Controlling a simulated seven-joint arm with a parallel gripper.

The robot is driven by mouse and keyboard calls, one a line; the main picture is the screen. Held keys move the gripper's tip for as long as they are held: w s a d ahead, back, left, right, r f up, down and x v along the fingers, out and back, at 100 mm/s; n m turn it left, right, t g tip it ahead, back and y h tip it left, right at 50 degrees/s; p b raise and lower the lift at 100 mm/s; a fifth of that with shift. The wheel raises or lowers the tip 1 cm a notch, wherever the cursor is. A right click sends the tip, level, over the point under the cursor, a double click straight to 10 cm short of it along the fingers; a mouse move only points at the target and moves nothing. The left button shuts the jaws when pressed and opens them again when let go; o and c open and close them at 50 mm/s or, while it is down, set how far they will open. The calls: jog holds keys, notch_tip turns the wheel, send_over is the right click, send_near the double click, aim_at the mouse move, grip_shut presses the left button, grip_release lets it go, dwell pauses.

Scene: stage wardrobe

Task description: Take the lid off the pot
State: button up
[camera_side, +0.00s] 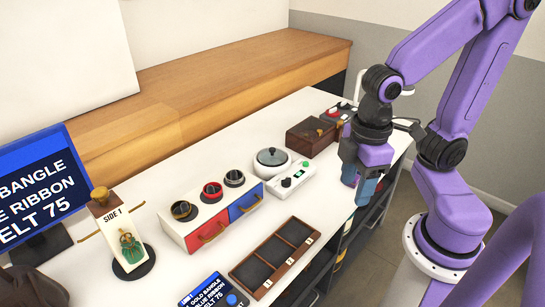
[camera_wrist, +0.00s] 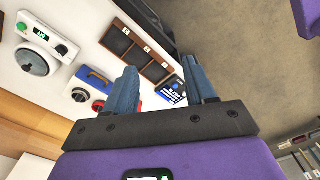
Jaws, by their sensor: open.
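The pot (camera_side: 258,168) is small and white and stands at the middle of the counter. Its grey, glassy lid (camera_side: 273,157) with a dark knob sits on top of it. In the wrist view the lid (camera_wrist: 32,62) shows at the far left. My gripper (camera_side: 362,190) is to the right of the pot, near the counter's front edge and well apart from the lid. In the wrist view my gripper (camera_wrist: 160,72) has its two blue-grey fingers spread, with nothing held between them.
A white control box (camera_side: 292,178) adjoins the pot on its right. A drawer unit (camera_side: 212,210) with round items on top stands to the left. A brown box (camera_side: 311,137) stands behind to the right. A three-compartment tray (camera_side: 262,270) lies in front.

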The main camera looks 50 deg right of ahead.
jog(key=w+m+t+h, duration=0.1)
jog(key=w+m, duration=1.2)
jog(key=w, duration=1.1)
jog(key=m+h, duration=0.2)
jog(key=m, duration=1)
send_over(272, 148)
jog(key=a, duration=0.2)
jog(key=f, duration=1.7)
jog(key=shift+s+a+f, duration=0.15)
jog(key=shift+s+f, duration=0.05)
jog(key=shift+f, duration=0.1)
jog(key=shift+s+d+x, duration=0.15)
jog(key=shift+x, duration=1.15)
jog(key=shift+s+d+x, duration=0.1)
jog(key=shift+s+x, duration=0.05)
jog(key=shift+x, duration=1.15)
grip_shut()
